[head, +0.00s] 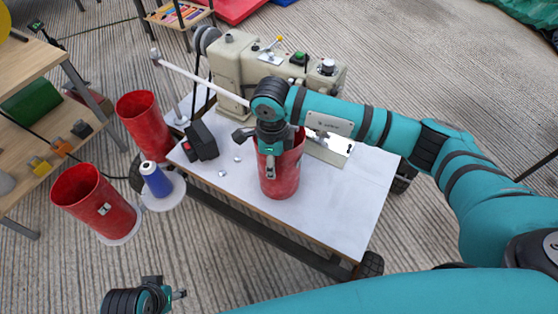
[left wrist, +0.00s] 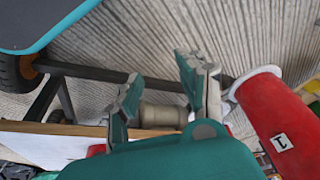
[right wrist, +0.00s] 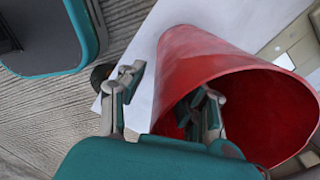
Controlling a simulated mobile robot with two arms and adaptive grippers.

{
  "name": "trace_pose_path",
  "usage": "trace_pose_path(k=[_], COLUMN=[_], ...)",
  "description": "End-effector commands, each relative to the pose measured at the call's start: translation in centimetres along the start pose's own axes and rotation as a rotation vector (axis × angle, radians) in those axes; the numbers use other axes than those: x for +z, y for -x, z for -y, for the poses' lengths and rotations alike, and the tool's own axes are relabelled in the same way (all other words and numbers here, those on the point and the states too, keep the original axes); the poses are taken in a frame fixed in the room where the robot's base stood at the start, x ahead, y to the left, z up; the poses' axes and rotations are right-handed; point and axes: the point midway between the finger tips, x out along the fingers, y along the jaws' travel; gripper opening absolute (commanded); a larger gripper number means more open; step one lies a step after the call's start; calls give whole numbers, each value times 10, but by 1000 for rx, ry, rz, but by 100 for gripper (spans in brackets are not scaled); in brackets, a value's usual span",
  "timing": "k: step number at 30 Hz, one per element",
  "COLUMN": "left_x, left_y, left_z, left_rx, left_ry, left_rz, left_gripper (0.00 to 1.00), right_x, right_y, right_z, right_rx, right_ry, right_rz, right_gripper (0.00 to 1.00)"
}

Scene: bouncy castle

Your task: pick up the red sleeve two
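A red sleeve (head: 281,172), an open-topped tapered tube, stands on the white-topped table. A small tag shows on its side, too small to read. My right gripper (head: 270,150) is over its near rim. In the right wrist view, the right gripper (right wrist: 165,100) is open, one finger inside the mouth of the red sleeve (right wrist: 190,55) and the other outside, the wall between them. A second red sleeve (head: 95,198) stands at the left; its tag reads 1 in the left wrist view (left wrist: 268,105). A third red sleeve (head: 144,123) stands behind it. My left gripper (head: 168,293) is open and empty.
A beige machine (head: 240,65) stands at the table's back, with a dark box (head: 200,140) at its left. A blue spool (head: 156,180) sits on a white disc by the sleeves. Wooden shelves (head: 35,60) stand at far left. The table's front right (head: 345,215) is clear.

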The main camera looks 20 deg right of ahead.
Motion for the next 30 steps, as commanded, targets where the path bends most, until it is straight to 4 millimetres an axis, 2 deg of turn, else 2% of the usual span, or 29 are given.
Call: trace_pose_path(k=[3,11,19,30], left_x=[-1,-1,-1,-1], left_y=[7,9,9,9], left_z=[0,0,1,1], left_rx=[-1,-1,-1,-1], left_ry=[0,1,1,1], left_rz=[-4,-4,-4,-4], left_gripper=[40,40,40,40], right_x=[0,0,0,0], right_y=[-13,-16,-15,-15], right_z=[0,1,1,1], right_rx=[0,-1,-1,-2], right_ry=[-2,0,-1,-1], right_rz=[-1,0,0,0], right_gripper=[33,33,0,0])
